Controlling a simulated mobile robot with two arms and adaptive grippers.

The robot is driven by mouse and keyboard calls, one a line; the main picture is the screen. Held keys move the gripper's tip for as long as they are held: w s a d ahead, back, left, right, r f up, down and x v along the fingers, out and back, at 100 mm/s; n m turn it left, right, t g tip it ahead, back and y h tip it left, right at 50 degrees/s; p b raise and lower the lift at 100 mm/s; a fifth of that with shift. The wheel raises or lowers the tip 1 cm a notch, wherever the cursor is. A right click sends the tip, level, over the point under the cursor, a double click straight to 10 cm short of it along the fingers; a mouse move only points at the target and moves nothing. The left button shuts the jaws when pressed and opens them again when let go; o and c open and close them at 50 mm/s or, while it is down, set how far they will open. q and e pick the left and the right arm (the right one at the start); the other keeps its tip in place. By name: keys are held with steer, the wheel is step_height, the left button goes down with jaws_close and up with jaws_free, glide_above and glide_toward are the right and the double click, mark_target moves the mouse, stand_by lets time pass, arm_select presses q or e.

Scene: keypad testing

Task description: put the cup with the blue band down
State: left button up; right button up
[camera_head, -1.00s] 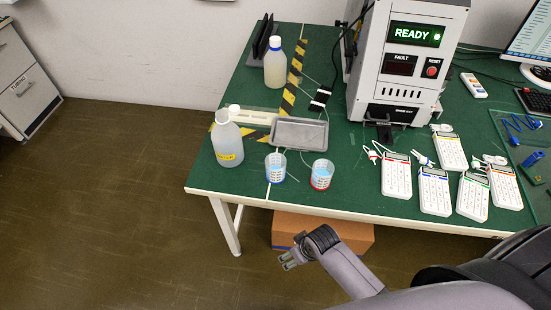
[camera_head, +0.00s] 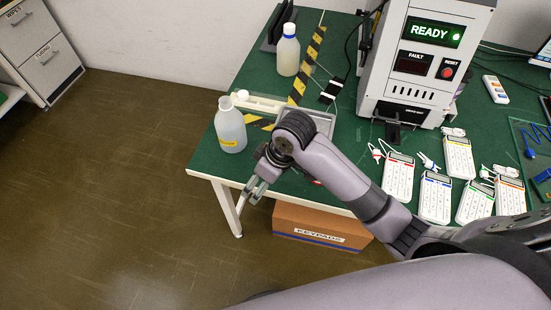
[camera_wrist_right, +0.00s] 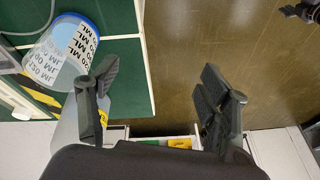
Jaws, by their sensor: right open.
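The cup with the blue band (camera_wrist_right: 66,48) stands on the green table near its edge in the right wrist view, left of the fingers. In the head view it is hidden behind my right arm. My right gripper (camera_head: 256,191) is at the table's front left edge in the head view. Its two fingers are apart with nothing between them in the right wrist view (camera_wrist_right: 158,100), and the cup is outside them. A sliver of the red-banded cup (camera_head: 316,183) shows beside my arm. My left gripper is not in view.
A bottle with a yellow label (camera_head: 230,128) stands near the table's left edge. A second bottle (camera_head: 288,52) is farther back. The metal tray (camera_head: 322,122) is partly covered by my arm. Keypads (camera_head: 398,177) lie to the right. A cardboard box (camera_head: 318,228) is under the table.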

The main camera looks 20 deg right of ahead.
steer(key=w+d+r+n+g+h, duration=0.1)
steer(key=w+d+r+n+h, duration=0.2)
steer(key=r, duration=0.4)
steer(key=w+d+r+g, duration=0.1)
steer(key=w+d+r, duration=0.2)
steer(key=w+r, duration=0.35)
steer(key=shift+s+d+f+p, duration=0.15)
steer(key=shift+f+p, duration=0.25)
steer(key=shift+f, duration=2.25)
steer(key=shift+s+f+p, duration=0.2)
steer(key=shift+f+p, duration=0.2)
steer(key=shift+f, duration=2.25)
steer(key=shift+s+d+f+p, duration=0.15)
steer(key=shift+f+p, duration=0.25)
steer(key=shift+f, duration=2.25)
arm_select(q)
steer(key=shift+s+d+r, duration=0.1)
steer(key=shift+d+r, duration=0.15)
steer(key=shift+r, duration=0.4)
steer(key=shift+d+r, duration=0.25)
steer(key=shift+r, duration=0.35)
arm_select(e)
steer(key=shift+a, duration=0.1)
steer(key=c, duration=1.1)
steer(key=shift+r, duration=0.1)
steer(key=shift+c, duration=0.2)
